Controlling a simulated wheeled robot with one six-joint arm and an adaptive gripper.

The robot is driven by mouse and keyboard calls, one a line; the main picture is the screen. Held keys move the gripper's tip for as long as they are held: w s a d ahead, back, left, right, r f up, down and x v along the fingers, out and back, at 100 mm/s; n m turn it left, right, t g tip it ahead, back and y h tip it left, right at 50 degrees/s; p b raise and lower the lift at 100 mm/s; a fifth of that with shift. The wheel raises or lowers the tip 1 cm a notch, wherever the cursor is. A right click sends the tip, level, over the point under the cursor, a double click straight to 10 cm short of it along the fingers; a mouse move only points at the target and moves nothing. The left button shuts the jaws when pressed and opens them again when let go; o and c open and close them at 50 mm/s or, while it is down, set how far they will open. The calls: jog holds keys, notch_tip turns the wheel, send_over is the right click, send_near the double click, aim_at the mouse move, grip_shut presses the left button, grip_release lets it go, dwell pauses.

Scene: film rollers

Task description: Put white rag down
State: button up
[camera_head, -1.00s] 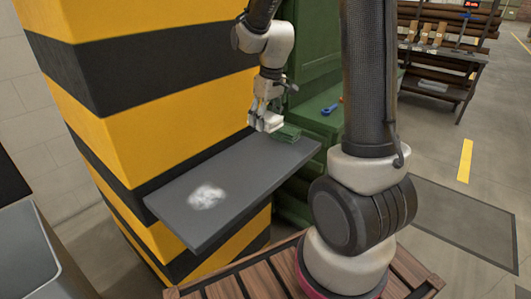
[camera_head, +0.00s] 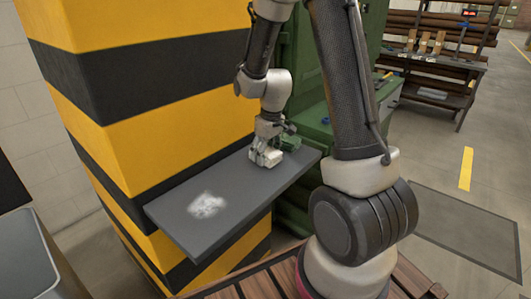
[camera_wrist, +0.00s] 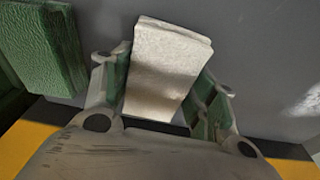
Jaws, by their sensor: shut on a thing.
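The white rag (camera_wrist: 166,66) is a pale folded block between the green-padded fingers of my gripper (camera_wrist: 160,95) in the wrist view. My gripper (camera_head: 265,157) is shut on it. In the head view the white rag (camera_head: 268,159) is low over the far right part of the grey shelf (camera_head: 230,185). I cannot tell whether the rag touches the shelf. A green folded cloth (camera_wrist: 40,45) lies on the shelf at the left in the wrist view. In the head view the green cloth (camera_head: 290,142) is just behind my gripper, partly hidden.
A white powdery patch (camera_head: 206,205) is on the shelf's near left part. The shelf between patch and gripper is bare. A yellow and black striped pillar (camera_head: 150,100) stands behind the shelf. A green cabinet (camera_head: 318,130) is beyond its right end.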

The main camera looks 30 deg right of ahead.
aim_at(268, 152)
jog(key=shift+f, duration=0.3)
jog(key=shift+s+f, duration=0.1)
jog(key=shift+f, duration=0.15)
jog(key=o, duration=1)
jog(key=shift+f, duration=0.1)
jog(key=r, duration=0.3)
jog(key=s+r, duration=0.1)
jog(key=r, duration=0.5)
jog(key=shift+s+d, duration=0.1)
jog(key=shift+s, duration=0.15)
jog(key=s+r+m+t, duration=0.1)
jog(key=s+r, duration=0.4)
jog(key=s, duration=0.2)
jog(key=s+r+m, duration=0.1)
jog(key=s+r, duration=0.4)
jog(key=s, duration=0.2)
jog(key=s+r+m+t, duration=0.1)
jog(key=s+r, duration=0.3)
jog(key=s, duration=0.4)
jog(key=shift+d+r+m+t+h, duration=0.3)
jog(key=shift+r+m, duration=0.1)
